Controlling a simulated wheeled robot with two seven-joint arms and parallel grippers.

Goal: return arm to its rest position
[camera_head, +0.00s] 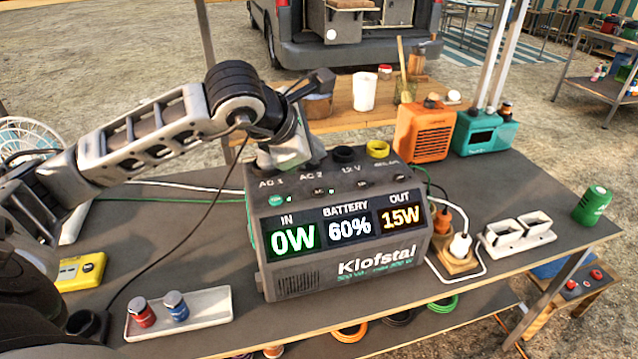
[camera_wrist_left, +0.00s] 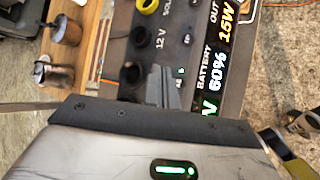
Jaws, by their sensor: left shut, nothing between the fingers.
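My left arm (camera_head: 150,135) reaches in from the left over the table. Its gripper (camera_head: 287,155) is at the back left of the grey power station's (camera_head: 345,269) top, near the AC 1 and AC 2 labels. In the left wrist view the closed grey fingers (camera_wrist_left: 163,88) have nothing between them and show in front of the station's socket panel. Whether they touch it cannot be told. The station's display reads IN 0W, BATTERY 60%, OUT 15W. My right gripper is in neither view.
A white tray (camera_head: 205,310) with a red and a blue jar, and a yellow device (camera_head: 80,271), lie front left. An orange heater (camera_head: 424,133), a teal box (camera_head: 484,133), a plugged power strip (camera_head: 456,262) and a green can (camera_head: 591,206) stand right. Cables cross the table left.

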